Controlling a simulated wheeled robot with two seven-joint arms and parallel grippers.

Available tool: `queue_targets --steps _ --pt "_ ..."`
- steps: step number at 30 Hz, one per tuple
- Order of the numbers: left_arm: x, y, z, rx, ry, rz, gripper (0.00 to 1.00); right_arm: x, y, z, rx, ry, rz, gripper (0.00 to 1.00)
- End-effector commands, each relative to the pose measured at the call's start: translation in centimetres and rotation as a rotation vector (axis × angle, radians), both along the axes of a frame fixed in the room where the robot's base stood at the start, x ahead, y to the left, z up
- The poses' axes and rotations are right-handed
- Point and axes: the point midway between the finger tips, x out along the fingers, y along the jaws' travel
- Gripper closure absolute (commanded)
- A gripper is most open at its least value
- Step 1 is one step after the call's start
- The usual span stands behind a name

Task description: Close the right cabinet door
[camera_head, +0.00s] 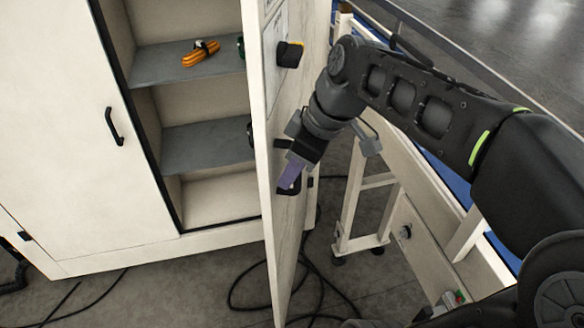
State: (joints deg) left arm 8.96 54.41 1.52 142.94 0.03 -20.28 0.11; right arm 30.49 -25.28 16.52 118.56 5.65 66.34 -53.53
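The right cabinet door (284,240) stands wide open, seen nearly edge-on, its outer face turned to the right. My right gripper (290,184) is at the outer face of this door, beside its dark handle (287,191). A purple fingertip part shows there; the handle is partly covered, and I cannot tell whether the fingers are open or closed around it. The cabinet (208,240) has grey shelves showing through the open side. The left cabinet door (70,130) is shut and has a black handle. My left gripper is not in view.
An orange bundle (201,54) lies on the upper shelf (160,64). A white frame (362,215) stands right of the door, close to my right arm. Black cables (245,285) lie on the floor below the door.

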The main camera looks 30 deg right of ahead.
Motion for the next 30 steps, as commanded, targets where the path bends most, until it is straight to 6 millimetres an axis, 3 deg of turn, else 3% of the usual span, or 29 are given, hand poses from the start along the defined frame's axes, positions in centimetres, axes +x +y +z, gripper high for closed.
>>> queue_targets --steps 2,11,30 --pt "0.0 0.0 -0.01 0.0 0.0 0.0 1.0 0.0 0.0 0.01 0.0 0.0 0.0 0.77" --pt "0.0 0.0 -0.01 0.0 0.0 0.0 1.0 -0.02 -0.01 0.05 0.0 0.0 0.0 1.0" --pt "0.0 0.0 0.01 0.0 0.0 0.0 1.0 0.0 -0.02 0.11 0.0 -0.001 -0.001 1.0"
